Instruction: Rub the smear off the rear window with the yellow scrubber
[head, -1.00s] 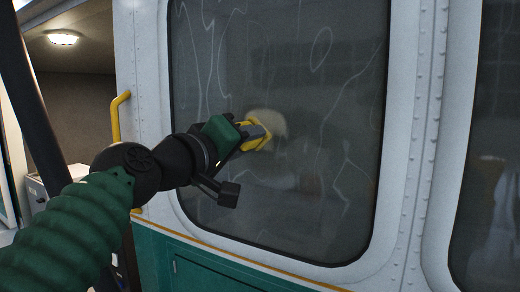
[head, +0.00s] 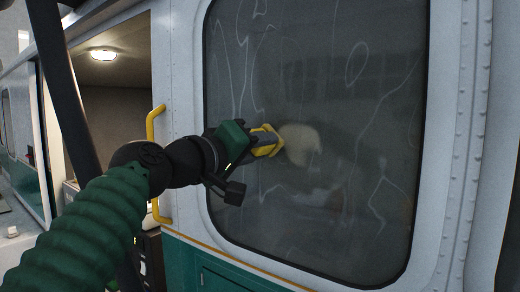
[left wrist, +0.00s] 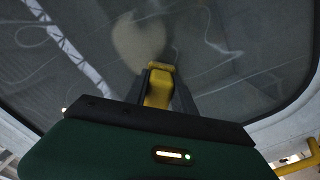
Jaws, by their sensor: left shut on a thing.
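The rear window (head: 310,200) is a dark pane with rounded corners in a white panel, with pale wavy streaks over it. A pale beige smear (head: 300,145) sits near its middle; it also shows in the left wrist view (left wrist: 140,42). My left gripper (head: 262,143) is shut on the yellow scrubber (head: 272,141), at the left edge of the smear in the head view. The scrubber also shows in the left wrist view (left wrist: 158,88), just below the smear. I cannot tell whether it touches the glass. My right gripper is not in view.
A yellow grab handle (head: 152,150) stands on the white panel left of the window. Further left is an open doorway with a lit ceiling lamp (head: 103,54). A dark slanting bar (head: 62,100) crosses the left side.

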